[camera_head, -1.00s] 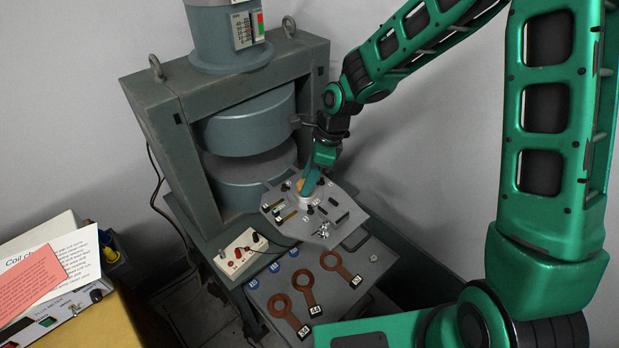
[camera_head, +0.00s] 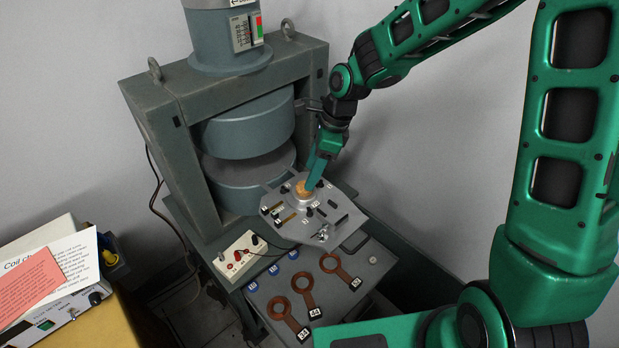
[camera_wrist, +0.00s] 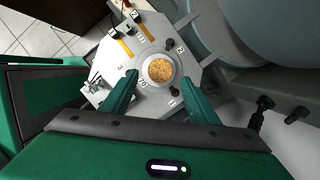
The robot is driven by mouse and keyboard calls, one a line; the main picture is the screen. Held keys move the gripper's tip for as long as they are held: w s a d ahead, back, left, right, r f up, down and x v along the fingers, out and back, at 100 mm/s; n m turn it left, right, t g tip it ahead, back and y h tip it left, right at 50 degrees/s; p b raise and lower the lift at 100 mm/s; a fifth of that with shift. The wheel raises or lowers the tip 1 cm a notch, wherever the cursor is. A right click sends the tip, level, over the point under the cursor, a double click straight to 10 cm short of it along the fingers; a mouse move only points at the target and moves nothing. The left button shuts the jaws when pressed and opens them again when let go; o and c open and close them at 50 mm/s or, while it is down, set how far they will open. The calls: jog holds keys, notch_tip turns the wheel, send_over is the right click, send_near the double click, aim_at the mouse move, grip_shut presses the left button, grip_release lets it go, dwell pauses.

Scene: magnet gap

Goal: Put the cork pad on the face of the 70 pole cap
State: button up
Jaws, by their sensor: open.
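The cork pad (camera_wrist: 160,70) is a round tan disc. In the head view the cork pad (camera_head: 303,187) shows on top of the cap (camera_head: 300,199). My gripper (camera_wrist: 160,82) is open, its green fingers on either side of the pad and cap and apart from the pad. In the head view my gripper (camera_head: 312,183) is just above the plate.
The magnet yoke (camera_head: 160,115) with its two large round poles (camera_head: 245,128) stands behind the plate. Ring paddles (camera_head: 303,283) lie on the grey bench in front. A cream terminal box (camera_head: 240,254) stands at left. The plate carries several small black pegs and bars.

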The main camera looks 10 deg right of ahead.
jog(key=v, duration=0.7)
jog(key=shift+r, duration=0.25)
jog(key=shift+d, duration=0.15)
jog(key=s+d+r+n+h, duration=0.25)
jog(key=s+d, duration=0.25)
jog(key=d, duration=0.5)
jog(key=s+d+r+n+h, duration=0.15)
jog(key=s+d+n, duration=0.3)
jog(key=d, duration=0.55)
jog(key=s+d+n, duration=0.3)
jog(key=s+d, duration=0.2)
jog(key=s, duration=0.4)
jog(key=s+d+r+n, duration=0.1)
jog(key=s+d+n, duration=0.2)
jog(key=s, duration=0.7)
jog(key=shift+s+d+y, duration=0.25)
jog(key=shift+d+y, duration=0.15)
jog(key=shift+d, duration=0.75)
jog(key=shift+w+f+g, duration=0.25)
jog(key=shift+w+g, duration=0.05)
jog(key=shift+w, duration=0.3)
